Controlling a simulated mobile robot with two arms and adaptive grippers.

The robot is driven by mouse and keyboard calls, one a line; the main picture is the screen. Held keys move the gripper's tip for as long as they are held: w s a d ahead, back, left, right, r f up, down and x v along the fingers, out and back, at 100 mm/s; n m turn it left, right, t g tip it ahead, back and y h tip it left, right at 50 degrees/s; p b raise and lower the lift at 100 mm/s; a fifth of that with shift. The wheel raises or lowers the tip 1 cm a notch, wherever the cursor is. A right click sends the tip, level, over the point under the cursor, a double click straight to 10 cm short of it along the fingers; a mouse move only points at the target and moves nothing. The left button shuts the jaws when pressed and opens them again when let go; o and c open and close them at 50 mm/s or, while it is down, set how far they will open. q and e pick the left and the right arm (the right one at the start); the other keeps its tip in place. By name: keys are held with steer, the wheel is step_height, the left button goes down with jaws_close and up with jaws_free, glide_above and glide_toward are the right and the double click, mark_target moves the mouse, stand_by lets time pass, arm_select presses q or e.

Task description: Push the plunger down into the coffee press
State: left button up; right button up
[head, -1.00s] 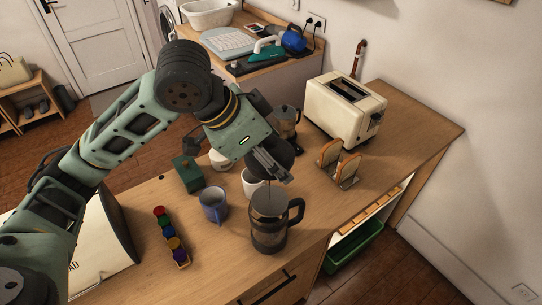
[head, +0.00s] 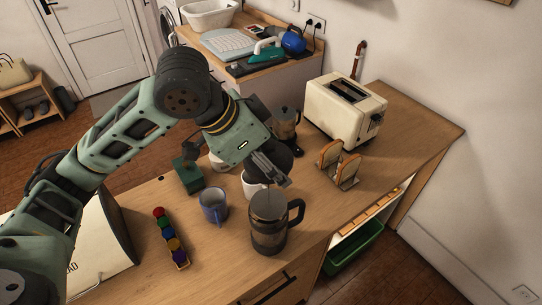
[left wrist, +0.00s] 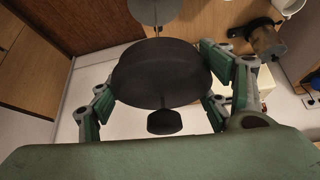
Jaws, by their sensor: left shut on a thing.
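The coffee press (head: 268,238), dark glass with a black handle, stands upright near the counter's front edge. My left gripper (head: 283,180) is above it, shut on the plunger's wide black disc (head: 287,158). In the left wrist view the disc (left wrist: 160,75) sits between the green-padded fingers (left wrist: 160,95), with a small dark knob (left wrist: 164,122) nearer the camera. A thin rod runs beyond the disc to a grey round shape (left wrist: 155,10) at the top edge. In the head view the rod reaches the press's top; how far it goes in is unclear. My right gripper is not seen.
A blue mug (head: 214,206) and a white cup (head: 252,183) stand close left of and behind the press. A moka pot (head: 284,121), toast rack (head: 347,170) and toaster (head: 345,108) are behind. Wood is clear right of the press.

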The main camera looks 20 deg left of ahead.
arm_select(q)
steer(key=shift+f, duration=0.25)
stand_by(0.4)
steer(key=shift+f, duration=0.15)
steer(key=shift+f+b, duration=0.65)
steer(key=shift+f, duration=0.35)
steer(key=shift+f, duration=0.35)
steer(key=shift+f+b, duration=1.05)
steer(key=shift+f, duration=1.65)
steer(key=shift+f, duration=0.45)
